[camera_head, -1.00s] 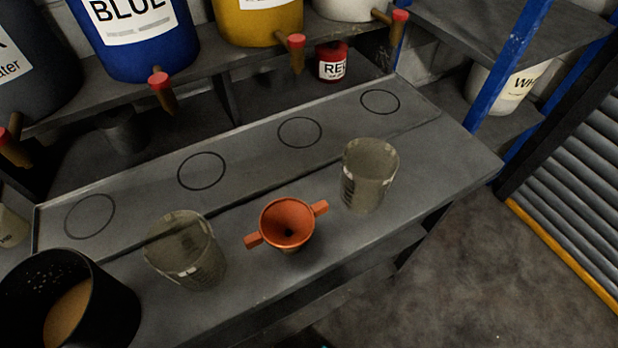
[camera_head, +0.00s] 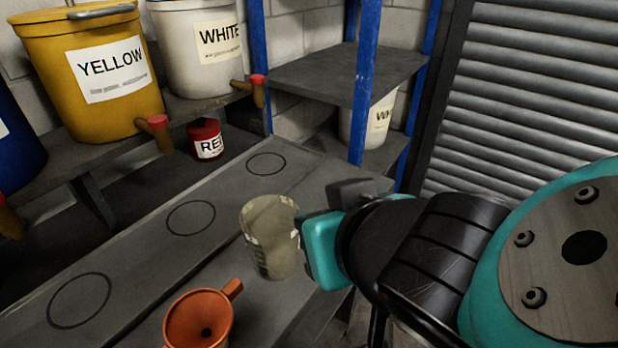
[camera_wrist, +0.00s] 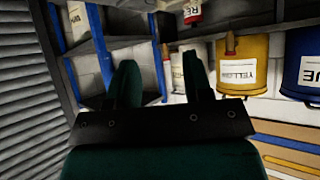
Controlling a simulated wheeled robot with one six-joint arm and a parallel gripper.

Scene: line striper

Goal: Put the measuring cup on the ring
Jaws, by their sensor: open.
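One translucent grey measuring cup (camera_head: 270,237) stands upright on the bench, to the left of my arm in the head view. Three thin black rings are drawn on the bench: a far ring (camera_head: 267,163), a middle ring (camera_head: 190,217) and a near ring (camera_head: 79,300), all empty. The cup stands off the rings, in front of the far and middle ones. My gripper (camera_wrist: 160,80) is open and empty in the wrist view, with shelves and buckets behind its fingers. The cup is not seen in the wrist view. In the head view my arm's end is close beside the cup.
An orange funnel (camera_head: 200,318) stands near the cup, at the lower middle. Yellow (camera_head: 105,65) and white (camera_head: 200,50) buckets with protruding taps line the shelf behind. A small red can (camera_head: 205,138) sits beneath. A blue post (camera_head: 365,80) rises beyond the bench's far end.

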